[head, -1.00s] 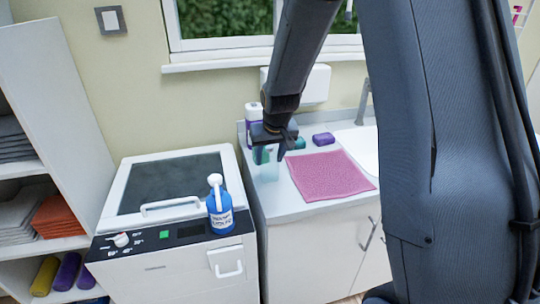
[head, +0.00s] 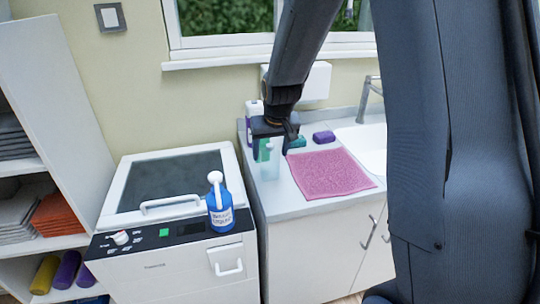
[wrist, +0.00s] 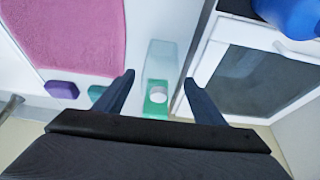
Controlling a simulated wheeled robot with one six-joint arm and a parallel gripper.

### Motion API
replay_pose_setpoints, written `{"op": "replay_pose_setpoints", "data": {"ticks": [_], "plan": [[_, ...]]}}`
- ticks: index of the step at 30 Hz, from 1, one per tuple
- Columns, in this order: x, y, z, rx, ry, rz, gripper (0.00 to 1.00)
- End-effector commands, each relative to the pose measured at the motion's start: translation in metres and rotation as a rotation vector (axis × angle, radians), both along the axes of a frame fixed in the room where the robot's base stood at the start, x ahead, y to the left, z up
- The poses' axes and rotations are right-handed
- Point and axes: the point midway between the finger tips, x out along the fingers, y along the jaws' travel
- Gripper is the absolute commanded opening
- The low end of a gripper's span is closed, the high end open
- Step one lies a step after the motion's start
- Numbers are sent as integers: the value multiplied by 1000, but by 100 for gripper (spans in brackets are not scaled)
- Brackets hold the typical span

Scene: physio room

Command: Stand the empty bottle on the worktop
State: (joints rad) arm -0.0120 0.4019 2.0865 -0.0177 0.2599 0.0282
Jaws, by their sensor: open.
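My gripper (head: 269,147) is open over the worktop (head: 288,207), its two fingers apart. In the wrist view this clear body (wrist: 160,58) adjoins a green part (wrist: 155,108) with a round white cap, seen between the open fingers (wrist: 159,78). I cannot tell whether the clear and green parts are one bottle. The fingers hide some of it in the head view, and contact is not visible.
A pink towel (head: 330,173) and a purple block (head: 324,137) lie to the right, before the sink (head: 370,145). A white-and-purple bottle (head: 252,108) stands behind the gripper. A blue pump bottle (head: 220,207) stands on the white machine (head: 150,270) at left.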

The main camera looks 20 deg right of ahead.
Motion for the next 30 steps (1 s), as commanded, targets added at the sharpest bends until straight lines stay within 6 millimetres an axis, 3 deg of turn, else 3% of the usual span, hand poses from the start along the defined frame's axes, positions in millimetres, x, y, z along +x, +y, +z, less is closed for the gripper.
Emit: {"op": "replay_pose_setpoints", "data": {"ticks": [12, 21, 23, 25, 30], "plan": [[-26, 0, 64, 0, -4, 0, 64], [-38, 0, 90, 0, 0, 0, 64], [-45, 0, 88, 0, 10, 0, 64], [-66, -1, 74, 0, 42, 0, 64], [-156, -4, 20, 0, 172, 1, 64]]}}
